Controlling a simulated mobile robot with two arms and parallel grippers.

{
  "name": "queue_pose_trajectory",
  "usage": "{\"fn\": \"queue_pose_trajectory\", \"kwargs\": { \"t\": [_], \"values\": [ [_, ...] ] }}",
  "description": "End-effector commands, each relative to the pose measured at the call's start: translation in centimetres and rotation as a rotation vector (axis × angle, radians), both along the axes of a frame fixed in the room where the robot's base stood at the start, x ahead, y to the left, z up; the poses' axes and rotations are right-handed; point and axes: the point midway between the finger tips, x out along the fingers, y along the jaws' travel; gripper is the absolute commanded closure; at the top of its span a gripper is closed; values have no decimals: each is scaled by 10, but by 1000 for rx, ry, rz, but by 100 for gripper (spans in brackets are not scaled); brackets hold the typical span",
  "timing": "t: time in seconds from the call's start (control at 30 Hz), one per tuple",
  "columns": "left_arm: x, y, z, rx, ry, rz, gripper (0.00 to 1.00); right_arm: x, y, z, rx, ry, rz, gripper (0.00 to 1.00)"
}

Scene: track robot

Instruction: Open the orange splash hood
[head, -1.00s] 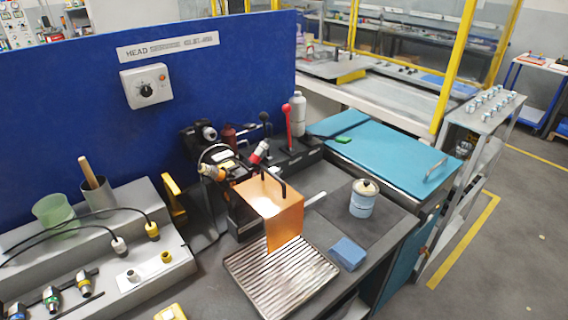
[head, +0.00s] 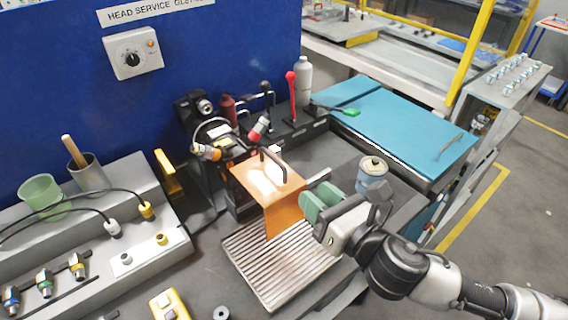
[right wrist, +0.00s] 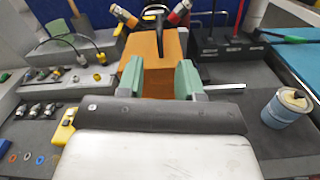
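The orange splash hood (head: 285,211) is down over the machine, with its front panel hanging above the ribbed drain tray (head: 262,262). A black handle (head: 274,166) stands on its top. My right gripper (head: 312,204) has green finger pads and is just right of the hood's front, apart from the handle. In the right wrist view the two pads (right wrist: 160,79) stand wide apart with nothing held between them, and the hood (right wrist: 150,78) shows beyond them. My left gripper is in neither view.
A blue-white can (head: 372,176) stands close behind my right gripper. A red-knobbed lever (head: 291,92) and a white bottle (head: 304,76) stand behind the hood. A grey fixture with cables (head: 120,215) is at left. A teal cabinet top (head: 405,122) lies at right.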

Motion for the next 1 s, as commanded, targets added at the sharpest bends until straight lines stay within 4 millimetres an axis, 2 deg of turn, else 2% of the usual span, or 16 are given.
{"fn": "queue_pose_trajectory", "kwargs": {
  "t": [0.2,0.5,0.7,0.93,1.0],
  "values": [
    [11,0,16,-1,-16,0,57,33,24,4,6,2,-1,64],
    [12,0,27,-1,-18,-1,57,71,52,2,5,3,-1,64],
    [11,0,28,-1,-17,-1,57,80,58,0,5,5,-2,64],
    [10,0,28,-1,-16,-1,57,80,58,0,5,5,-2,64],
    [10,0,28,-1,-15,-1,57,80,58,0,5,5,-2,73]
  ]
}}
